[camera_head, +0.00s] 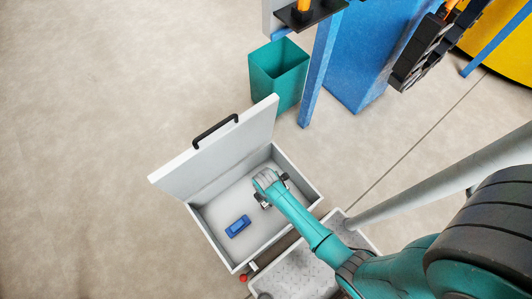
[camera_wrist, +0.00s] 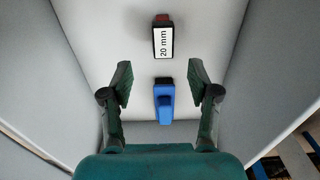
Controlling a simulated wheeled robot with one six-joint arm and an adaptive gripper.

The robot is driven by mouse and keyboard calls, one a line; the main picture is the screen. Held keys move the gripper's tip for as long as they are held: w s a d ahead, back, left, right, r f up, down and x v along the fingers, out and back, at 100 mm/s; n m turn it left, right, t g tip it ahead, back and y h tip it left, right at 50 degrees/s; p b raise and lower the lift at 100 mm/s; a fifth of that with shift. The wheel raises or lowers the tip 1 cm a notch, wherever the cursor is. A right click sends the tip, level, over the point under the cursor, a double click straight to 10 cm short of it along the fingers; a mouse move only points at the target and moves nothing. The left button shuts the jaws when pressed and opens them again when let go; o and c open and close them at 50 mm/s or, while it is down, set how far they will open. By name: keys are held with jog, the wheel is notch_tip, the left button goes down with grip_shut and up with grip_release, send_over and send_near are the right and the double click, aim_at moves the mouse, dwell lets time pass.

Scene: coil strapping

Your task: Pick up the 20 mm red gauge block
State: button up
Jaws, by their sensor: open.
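The 20 mm gauge block (camera_wrist: 163,42) lies on the pale floor of a grey box, in the upper middle of the wrist view. It shows a white "20 mm" label, a dark edge and a red far end. A blue block (camera_wrist: 164,103) lies nearer, and it also shows in the head view (camera_head: 238,226). My gripper (camera_wrist: 160,82) is open, with its fingers left and right of the picture's middle and nothing held. In the head view my gripper (camera_head: 264,197) is over the box, and I cannot make out the red block there.
The grey box (camera_head: 214,241) has its lid (camera_head: 215,150) raised at the back, with a black handle. Its side walls stand close on both sides of my gripper. A teal bin (camera_head: 278,75) and a blue post (camera_head: 318,70) stand behind. The floor at left is clear.

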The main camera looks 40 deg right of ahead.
jog(key=shift+s+f, duration=0.15)
jog(key=shift+f, duration=2.4)
jog(key=shift+s+f, duration=0.1)
jog(key=shift+f, duration=2.4)
grip_shut()
